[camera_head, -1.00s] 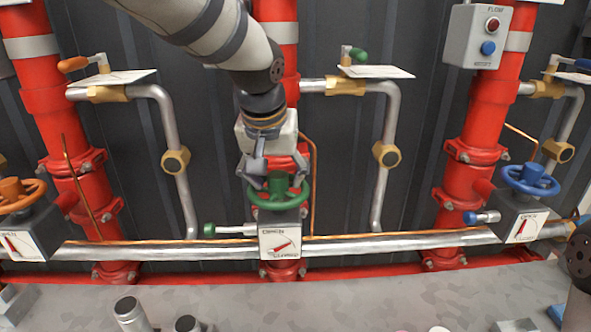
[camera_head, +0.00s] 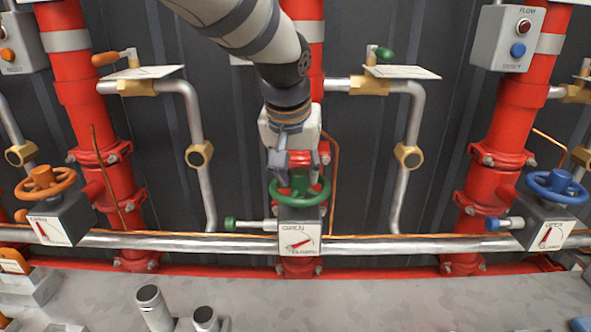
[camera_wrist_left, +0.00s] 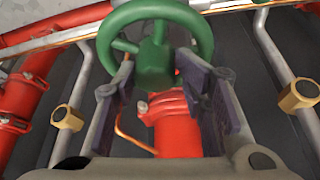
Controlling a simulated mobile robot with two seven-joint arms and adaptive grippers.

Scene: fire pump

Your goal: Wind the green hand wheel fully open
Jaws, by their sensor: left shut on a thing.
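The green hand wheel (camera_head: 300,202) sits on top of a grey valve box at the middle of the head view. In the left wrist view the green hand wheel (camera_wrist_left: 155,62) shows its rim, hub and spokes. My left gripper (camera_head: 298,168) comes from above and behind and is shut on the wheel. In the left wrist view its fingers (camera_wrist_left: 160,82) lie on either side of the hub; the exact contact is hard to see. The dial plate (camera_head: 301,240) below has a slanted red needle between its OPEN and CLOSED marks. My right gripper is not in view.
An orange hand wheel (camera_head: 43,184) stands at the left and a blue hand wheel (camera_head: 556,187) at the right. A green-ended side handle (camera_head: 231,224) is left of the dial. Red pipes, brass-fitted grey pipes and a copper line (camera_head: 334,175) surround the valve.

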